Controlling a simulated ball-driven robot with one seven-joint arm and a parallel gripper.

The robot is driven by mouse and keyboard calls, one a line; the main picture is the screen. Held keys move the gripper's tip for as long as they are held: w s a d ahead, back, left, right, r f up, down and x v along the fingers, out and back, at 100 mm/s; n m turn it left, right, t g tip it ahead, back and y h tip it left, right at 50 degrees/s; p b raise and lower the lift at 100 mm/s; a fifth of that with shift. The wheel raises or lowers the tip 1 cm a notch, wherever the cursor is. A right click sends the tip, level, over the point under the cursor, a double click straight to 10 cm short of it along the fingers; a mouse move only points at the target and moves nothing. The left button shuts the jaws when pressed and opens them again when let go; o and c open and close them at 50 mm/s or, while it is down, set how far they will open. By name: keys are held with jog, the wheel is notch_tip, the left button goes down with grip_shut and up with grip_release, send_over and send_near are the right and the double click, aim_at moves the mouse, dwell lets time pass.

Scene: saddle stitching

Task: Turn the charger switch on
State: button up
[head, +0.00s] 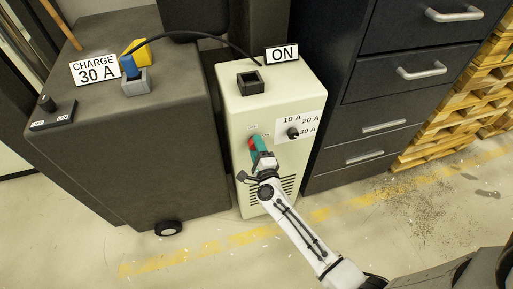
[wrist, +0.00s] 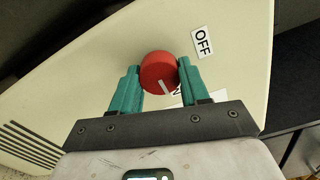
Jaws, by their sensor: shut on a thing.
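The charger (head: 235,110) is a cream cabinet with a vented front. Its red round switch knob (head: 252,142) sits on the upper left of the front and also shows in the wrist view (wrist: 158,70). My gripper (head: 259,150) has its green fingers on either side of the knob, shut on it. In the wrist view, the knob's white mark points down and slightly right, near a partly hidden label with an N. An OFF label (wrist: 203,42) is to the knob's right.
A black dial (head: 293,133) marked 10 A, 20 A and 30 A is right of the switch. A grey machine (head: 120,165) with a blue plug (head: 129,66) stands left, dark drawers (head: 403,75) right.

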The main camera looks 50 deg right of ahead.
jog(key=shift+s+f, duration=0.1)
dwell(0.3)
jog(key=o, duration=1.1)
jog(key=shift+c, duration=0.2)
jog(key=v, duration=1)
jog(key=shift+s+a, duration=0.3)
